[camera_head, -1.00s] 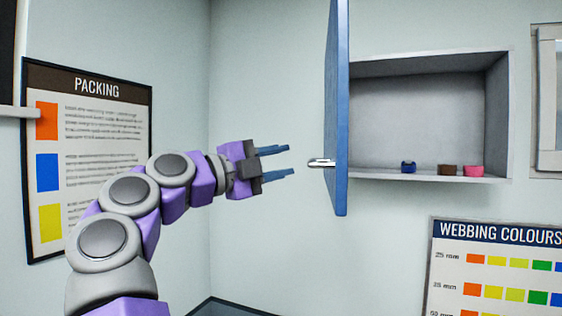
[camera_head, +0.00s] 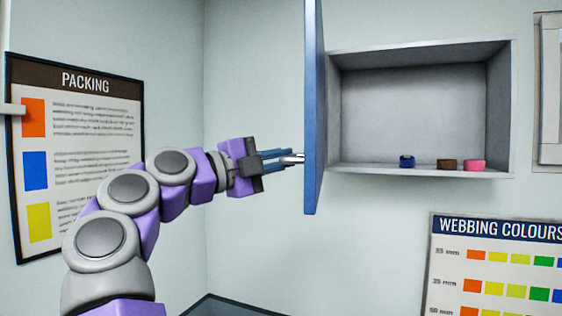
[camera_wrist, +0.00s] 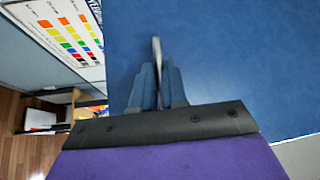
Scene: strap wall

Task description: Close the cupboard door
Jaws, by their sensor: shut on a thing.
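The blue cupboard door (camera_head: 314,110) stands open, swung out from the left side of the grey cupboard (camera_head: 420,172). Its metal handle (camera_head: 293,159) sticks out to the left from the door's face. My gripper (camera_head: 283,159) is at the handle, with its blue fingers shut on it. In the wrist view the handle (camera_wrist: 157,55) stands between the fingers (camera_wrist: 158,85), and the blue door (camera_wrist: 220,65) fills much of the picture behind them.
A blue roll (camera_head: 407,161), a brown roll (camera_head: 447,163) and a pink roll (camera_head: 475,163) sit on the cupboard floor. A webbing colours chart (camera_head: 490,270) hangs below, and a packing poster (camera_head: 75,150) hangs at the left.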

